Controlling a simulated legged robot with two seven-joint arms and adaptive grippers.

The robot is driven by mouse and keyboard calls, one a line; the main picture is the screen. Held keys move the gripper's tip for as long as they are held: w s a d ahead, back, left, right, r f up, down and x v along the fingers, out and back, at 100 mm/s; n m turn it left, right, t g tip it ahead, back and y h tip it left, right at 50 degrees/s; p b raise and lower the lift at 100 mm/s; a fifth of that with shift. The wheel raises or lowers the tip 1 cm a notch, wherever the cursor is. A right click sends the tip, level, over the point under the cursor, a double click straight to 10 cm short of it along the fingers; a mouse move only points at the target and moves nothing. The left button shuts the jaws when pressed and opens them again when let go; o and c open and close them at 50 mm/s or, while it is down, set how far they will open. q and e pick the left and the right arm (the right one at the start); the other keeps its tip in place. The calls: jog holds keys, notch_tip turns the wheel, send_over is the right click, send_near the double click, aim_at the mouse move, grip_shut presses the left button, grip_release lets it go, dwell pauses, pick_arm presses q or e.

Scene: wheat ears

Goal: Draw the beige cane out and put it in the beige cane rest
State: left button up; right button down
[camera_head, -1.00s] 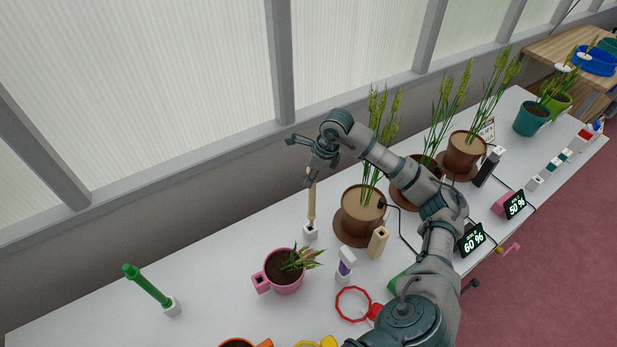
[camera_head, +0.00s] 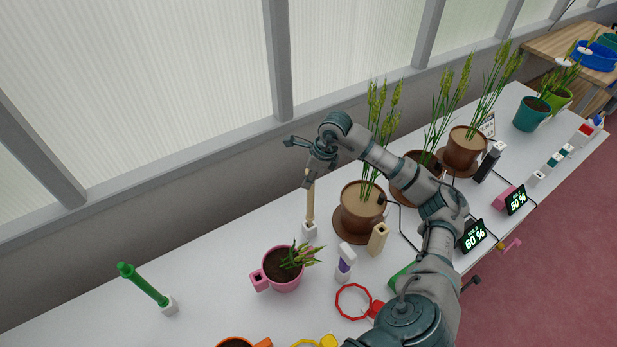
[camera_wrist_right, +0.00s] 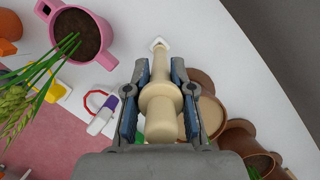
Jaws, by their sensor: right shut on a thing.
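The beige cane (camera_head: 310,208) stands upright, its lower end at a small white socket (camera_head: 309,231) on the table. My right gripper (camera_head: 309,173) is at the cane's top. The white socket shows at the cane's far end (camera_wrist_right: 158,43). A beige block with a dark opening on top (camera_head: 377,240), which looks like the beige cane rest, stands to the right, in front of a brown pot. My left gripper is not in view.
A brown wheat pot (camera_head: 358,212) on a saucer stands close right of the cane. A pink pot (camera_head: 283,272), a white-and-purple bottle (camera_head: 344,264) and a red ring (camera_head: 352,302) lie nearer. A green cane (camera_head: 145,285) leans left. The table between it and the pink pot is clear.

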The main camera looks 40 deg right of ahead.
jog(key=shift+a+f+b, duration=0.2)
jog(key=shift+f+b, duration=0.25)
jog(key=shift+f, duration=0.2)
jog(key=shift+f+b, duration=0.9)
jog(key=shift+f, duration=0.4)
jog(key=c, duration=0.9)
grip_release()
jog(key=v, duration=1.2)
jog(key=shift+d, duration=0.1)
